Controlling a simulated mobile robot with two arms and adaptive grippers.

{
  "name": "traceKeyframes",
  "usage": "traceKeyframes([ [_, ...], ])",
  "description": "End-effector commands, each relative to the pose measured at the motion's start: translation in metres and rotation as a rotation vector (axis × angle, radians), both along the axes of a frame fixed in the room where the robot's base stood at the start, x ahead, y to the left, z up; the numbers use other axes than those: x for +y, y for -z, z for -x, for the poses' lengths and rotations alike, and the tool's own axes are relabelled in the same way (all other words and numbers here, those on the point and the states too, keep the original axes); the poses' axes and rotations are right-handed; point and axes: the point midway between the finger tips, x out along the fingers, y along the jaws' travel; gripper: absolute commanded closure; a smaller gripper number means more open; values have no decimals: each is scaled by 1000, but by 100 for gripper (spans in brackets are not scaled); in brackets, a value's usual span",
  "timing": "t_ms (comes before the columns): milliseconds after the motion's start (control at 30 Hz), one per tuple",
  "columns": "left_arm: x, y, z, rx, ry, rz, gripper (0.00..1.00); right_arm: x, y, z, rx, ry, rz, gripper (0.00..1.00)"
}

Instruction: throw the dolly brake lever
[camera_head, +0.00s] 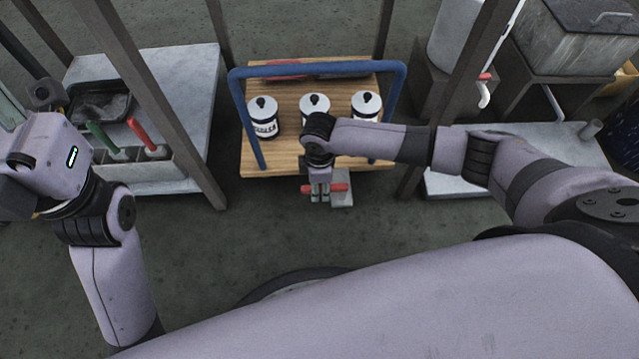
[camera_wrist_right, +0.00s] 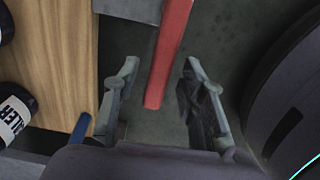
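The dolly (camera_head: 285,165) has a wooden deck and a blue tubular handle (camera_head: 318,68). The red brake lever (camera_head: 339,187) sticks out at its near edge, above a grey plate (camera_head: 342,201). My right gripper (camera_head: 320,198) points down over the lever. In the right wrist view, the red lever (camera_wrist_right: 170,50) runs between the two spread fingers of my right gripper (camera_wrist_right: 160,80), with a gap on each side. The lever's far end is cut off at the top there. My left arm is at the left of the head view; its fingers do not show.
Three white cans (camera_head: 314,106) stand on the dolly. Dark frame posts (camera_head: 160,100) rise on both sides. A left bench (camera_head: 190,80) holds a rack with green and red handles (camera_head: 141,134). A right bench (camera_head: 455,183) stands beside the dolly. The floor in front is clear.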

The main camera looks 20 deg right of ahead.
Motion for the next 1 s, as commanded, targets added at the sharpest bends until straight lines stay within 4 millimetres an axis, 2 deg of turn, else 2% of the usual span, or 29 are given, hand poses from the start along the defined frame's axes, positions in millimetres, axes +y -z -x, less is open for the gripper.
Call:
traceKeyframes([
  [67, 0, 0, 0, 0, 0, 0, 60, 0, 0, 0, 0, 0, 0, 64],
  [600, 0, 0, 0, -1, 1, 0, 60, 0, 0, 0, 0, 0, 0, 100],
  [1000, 0, 0, 0, 0, 1, 0, 60, 0, 0, 0, 1, 1, 0, 100],
])
